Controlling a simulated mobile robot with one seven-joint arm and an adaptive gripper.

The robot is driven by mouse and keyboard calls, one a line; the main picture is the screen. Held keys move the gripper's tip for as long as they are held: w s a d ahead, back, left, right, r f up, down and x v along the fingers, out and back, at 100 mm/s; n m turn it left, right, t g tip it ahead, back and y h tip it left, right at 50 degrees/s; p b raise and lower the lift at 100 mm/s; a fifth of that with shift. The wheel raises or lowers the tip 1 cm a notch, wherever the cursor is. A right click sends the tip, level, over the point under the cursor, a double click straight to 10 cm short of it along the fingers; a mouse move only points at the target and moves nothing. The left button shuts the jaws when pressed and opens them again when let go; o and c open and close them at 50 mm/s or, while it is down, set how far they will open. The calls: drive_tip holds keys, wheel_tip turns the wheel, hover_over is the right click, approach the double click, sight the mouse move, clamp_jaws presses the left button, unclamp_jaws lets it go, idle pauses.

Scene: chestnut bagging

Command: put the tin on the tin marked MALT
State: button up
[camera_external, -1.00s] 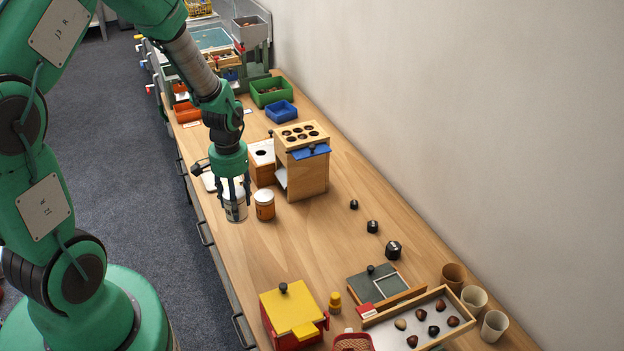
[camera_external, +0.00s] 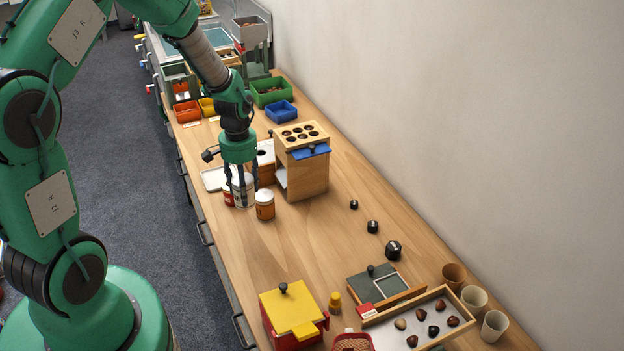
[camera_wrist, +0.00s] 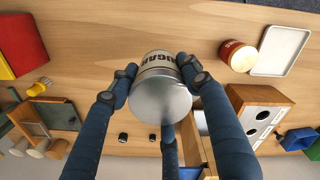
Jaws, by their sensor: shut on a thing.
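My gripper (camera_external: 242,186) is shut on a pale metal tin (camera_external: 241,195), its fingers around the sides. In the wrist view the held tin (camera_wrist: 160,98) shows its bare round end and dark letters ending in "UGAR". A red tin (camera_external: 228,197) stands just left of it, partly hidden; the wrist view shows a red tin (camera_wrist: 238,57) with a pale top beside a white tray. An orange tin (camera_external: 265,207) with a white lid stands to the right of the held tin, apart from it. I cannot read MALT on either tin.
The white tray (camera_external: 213,180) lies behind the tins. A wooden box with holes (camera_external: 308,175) stands close on the right. The bench (camera_external: 290,240) in front is clear up to the yellow-lidded red box (camera_external: 290,310). Black weights (camera_external: 393,250) stand further right.

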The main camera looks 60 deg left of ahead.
drive_tip(key=w+a, duration=0.4)
drive_tip(key=w, duration=0.1)
drive_tip(key=w+a+f, duration=0.1)
drive_tip(key=w+a, duration=0.1)
drive_tip(key=w, duration=0.1)
drive_tip(key=shift+a+b, duration=0.35)
drive_tip(key=shift+b, duration=0.05)
drive_tip(key=shift+f+b, duration=0.3)
drive_tip(key=shift+f, duration=1.4)
drive_tip(key=shift+f, duration=0.15)
drive_tip(key=o, duration=1.4)
drive_tip(key=shift+o, duration=0.2)
wheel_tip(320, 180, up, 12)
drive_tip(key=p, duration=0.1)
